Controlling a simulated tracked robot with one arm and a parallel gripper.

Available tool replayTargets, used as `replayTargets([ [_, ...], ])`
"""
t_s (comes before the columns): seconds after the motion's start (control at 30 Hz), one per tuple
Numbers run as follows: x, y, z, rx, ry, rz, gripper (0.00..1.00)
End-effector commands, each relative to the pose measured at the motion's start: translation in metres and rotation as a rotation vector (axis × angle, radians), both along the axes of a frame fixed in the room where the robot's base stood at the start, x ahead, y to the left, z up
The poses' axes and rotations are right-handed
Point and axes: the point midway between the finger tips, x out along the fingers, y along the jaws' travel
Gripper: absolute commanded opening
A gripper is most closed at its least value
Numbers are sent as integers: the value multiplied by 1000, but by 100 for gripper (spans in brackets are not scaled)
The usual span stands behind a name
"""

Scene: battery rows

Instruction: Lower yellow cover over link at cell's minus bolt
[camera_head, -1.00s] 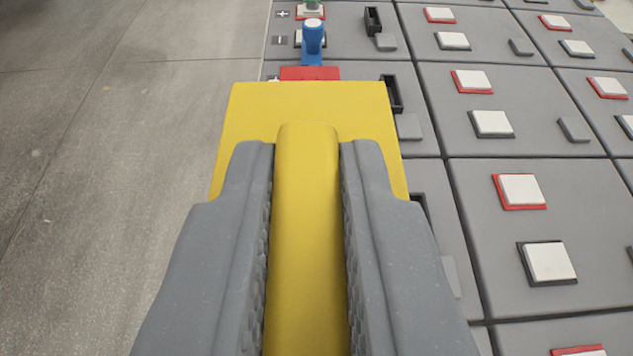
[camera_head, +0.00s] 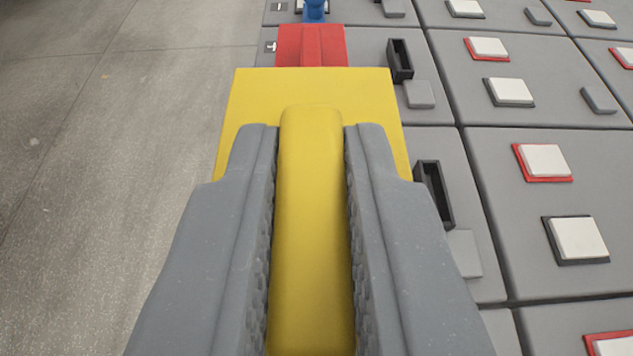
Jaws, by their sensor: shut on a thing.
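My gripper (camera_head: 312,150) is shut on the ridge handle of the yellow cover (camera_head: 250,100), one ribbed grey finger on each side. The cover's flat plate spreads out ahead of the fingers, over the left column of grey cells. A red cover (camera_head: 310,45) shows just beyond the plate's far edge, beside a plus mark (camera_head: 271,47). A blue part (camera_head: 314,8) stands at the top edge, near a minus mark (camera_head: 278,6). The link and the minus bolt beneath the yellow cover are hidden.
Grey cells (camera_head: 480,240) with pale terminal pads on red or black bases fill the right side. Black slots (camera_head: 434,192) and small grey blocks (camera_head: 420,94) line the left column's right edge. The concrete floor (camera_head: 110,150) at left is bare.

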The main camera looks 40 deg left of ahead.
Motion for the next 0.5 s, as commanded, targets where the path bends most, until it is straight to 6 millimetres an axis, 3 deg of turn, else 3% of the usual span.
replayTargets([
  [0.5,0,2,-31,-1,-1,3,0],
])
